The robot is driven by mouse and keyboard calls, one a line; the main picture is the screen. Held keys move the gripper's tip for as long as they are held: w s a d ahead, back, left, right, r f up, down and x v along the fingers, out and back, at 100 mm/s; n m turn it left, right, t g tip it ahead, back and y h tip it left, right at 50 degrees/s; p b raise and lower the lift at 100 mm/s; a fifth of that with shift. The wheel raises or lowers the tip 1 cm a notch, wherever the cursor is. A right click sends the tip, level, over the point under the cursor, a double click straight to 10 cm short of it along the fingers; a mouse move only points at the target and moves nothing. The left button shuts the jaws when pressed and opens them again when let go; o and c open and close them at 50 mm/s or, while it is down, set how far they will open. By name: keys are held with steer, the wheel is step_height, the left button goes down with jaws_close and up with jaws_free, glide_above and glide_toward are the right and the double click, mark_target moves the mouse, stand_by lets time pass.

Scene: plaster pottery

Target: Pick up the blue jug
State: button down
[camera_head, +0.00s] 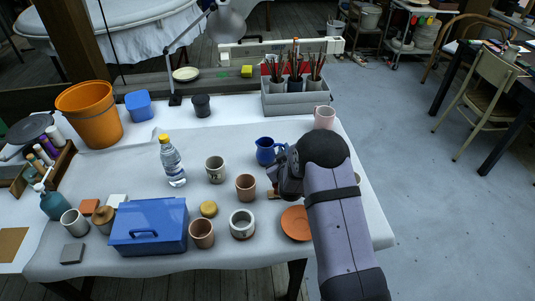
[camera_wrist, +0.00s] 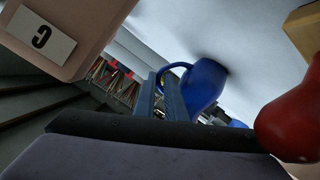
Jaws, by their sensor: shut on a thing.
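The blue jug (camera_head: 265,151) stands toward the back right of the white-covered table, its right side partly hidden by my gripper (camera_head: 277,164). The jug also shows in the tilted wrist view (camera_wrist: 205,88), with its looped handle toward the gripper fingers (camera_wrist: 166,92). My gripper is shut on the jug at its handle side. The exact contact is hidden. The jug's base is on or very close to the table; I cannot tell which.
A pink mug (camera_head: 325,117) stands behind right of the jug. A grey box of brushes (camera_head: 297,103) is behind it. Cups (camera_head: 246,187) (camera_head: 215,169) stand at its front left, and a terracotta dish (camera_head: 295,222) in front. A red rounded thing (camera_wrist: 294,118) is close in the wrist view.

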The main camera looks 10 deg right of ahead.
steer(key=shift+w+r, duration=0.1)
steer(key=shift+r, duration=0.35)
step_height(320, 180, up, 9)
steer(key=b, duration=0.1)
steer(key=shift+b, duration=0.35)
stand_by(0.7)
steer(key=shift+r, duration=0.15)
